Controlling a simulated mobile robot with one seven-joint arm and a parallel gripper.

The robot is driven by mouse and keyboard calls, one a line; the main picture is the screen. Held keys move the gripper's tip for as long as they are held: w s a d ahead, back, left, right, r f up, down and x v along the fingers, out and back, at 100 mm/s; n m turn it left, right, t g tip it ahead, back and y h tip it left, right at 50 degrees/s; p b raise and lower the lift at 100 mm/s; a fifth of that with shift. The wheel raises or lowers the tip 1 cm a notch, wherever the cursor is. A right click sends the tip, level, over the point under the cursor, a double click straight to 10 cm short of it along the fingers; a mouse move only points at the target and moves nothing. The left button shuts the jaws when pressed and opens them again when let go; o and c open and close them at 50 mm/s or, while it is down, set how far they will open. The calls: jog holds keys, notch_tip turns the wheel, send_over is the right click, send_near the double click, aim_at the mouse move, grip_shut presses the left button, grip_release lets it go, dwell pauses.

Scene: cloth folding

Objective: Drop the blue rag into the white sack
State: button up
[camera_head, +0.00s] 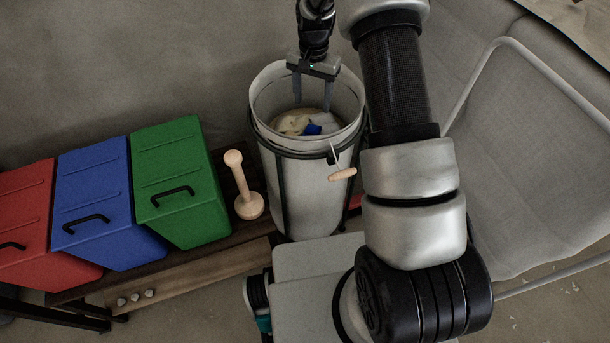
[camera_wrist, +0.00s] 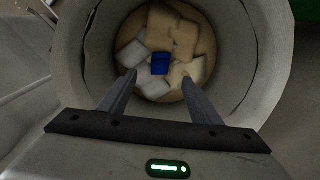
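The white sack (camera_head: 305,195) stands upright and open-topped in a dark frame, in the middle of the head view. Its round inner wall fills much of the wrist view (camera_wrist: 240,62). The blue rag (camera_head: 312,130) lies inside the sack, on top of pale cloths; in the wrist view it is a small blue patch (camera_wrist: 160,64) at the centre of the bottom. My gripper (camera_head: 312,108) points down into the sack's mouth. Its two fingers are apart in the wrist view (camera_wrist: 160,88), with nothing held between them. The rag appears to lie beyond the fingertips.
Red (camera_head: 25,225), blue (camera_head: 100,205) and green (camera_head: 178,180) bins stand on a wooden bench at the left. A wooden peg-like object (camera_head: 243,185) stands between the green bin and the sack. A grey cushioned seat (camera_head: 540,150) lies at the right.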

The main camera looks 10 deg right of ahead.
jog(key=shift+r, duration=0.1)
notch_tip(320, 180, up, 17)
jog(key=p, duration=0.2)
jog(key=shift+r, duration=0.15)
dwell(0.5)
